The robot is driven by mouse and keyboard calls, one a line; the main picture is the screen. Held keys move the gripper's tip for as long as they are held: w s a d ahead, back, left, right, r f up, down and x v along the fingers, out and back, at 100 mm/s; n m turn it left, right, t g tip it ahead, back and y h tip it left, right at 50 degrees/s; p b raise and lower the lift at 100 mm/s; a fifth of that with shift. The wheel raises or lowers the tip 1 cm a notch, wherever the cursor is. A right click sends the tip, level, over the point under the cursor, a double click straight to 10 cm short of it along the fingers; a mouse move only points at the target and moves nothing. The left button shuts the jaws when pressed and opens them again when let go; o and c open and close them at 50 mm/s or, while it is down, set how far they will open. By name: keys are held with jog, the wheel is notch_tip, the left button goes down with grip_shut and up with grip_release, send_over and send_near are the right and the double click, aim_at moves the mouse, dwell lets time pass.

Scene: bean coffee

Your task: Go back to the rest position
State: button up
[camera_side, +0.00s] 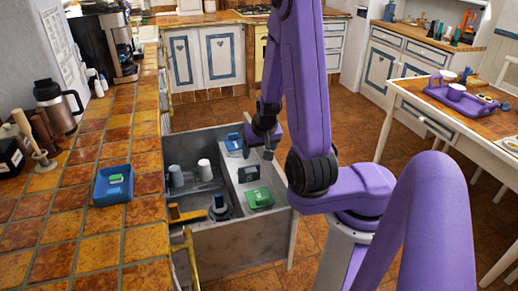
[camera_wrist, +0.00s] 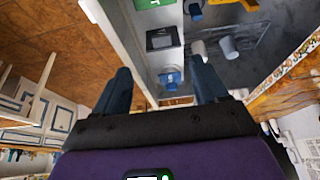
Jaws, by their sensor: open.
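My gripper (camera_side: 265,138) is in the side view above the back right of an open grey drawer (camera_side: 235,240). In the wrist view its two dark fingers (camera_wrist: 160,68) are spread apart with nothing held between them. My purple arm reaches down from the top of the side view and hides part of the scene behind it. A blue item (camera_side: 234,143) sits in the drawer's back right part, close to the gripper. It also shows in the wrist view (camera_wrist: 170,77), between the fingers but apart from them.
The drawer also holds a black box (camera_side: 248,173), a green box (camera_side: 259,198), pale cups (camera_side: 204,172) and a yellow bar (camera_side: 186,215). A blue container (camera_side: 113,185) and a brown jug (camera_side: 57,105) stand on the tiled counter. A table with a purple tray (camera_side: 462,105) stands right.

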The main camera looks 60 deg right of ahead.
jog(key=shift+r, duration=0.1)
dwell(0.3)
jog(key=w+a+r+n+y, duration=0.2)
jog(key=w+a+r+n, duration=0.1)
jog(key=a+n, duration=0.3)
jog(key=w+a+r+n+y, duration=0.2)
jog(key=w+a+n, duration=0.15)
jog(key=a, duration=0.45)
jog(key=s+a+r+n+g, duration=0.1)
jog(key=s+r+n, duration=0.2)
jog(key=s+n, duration=0.3)
jog(key=s+a+r+n+g, duration=0.2)
jog(key=s+n, duration=0.4)
jog(key=s, duration=0.9)
jog(key=shift+s+a+r, duration=0.2)
jog(key=shift+s+r, duration=0.2)
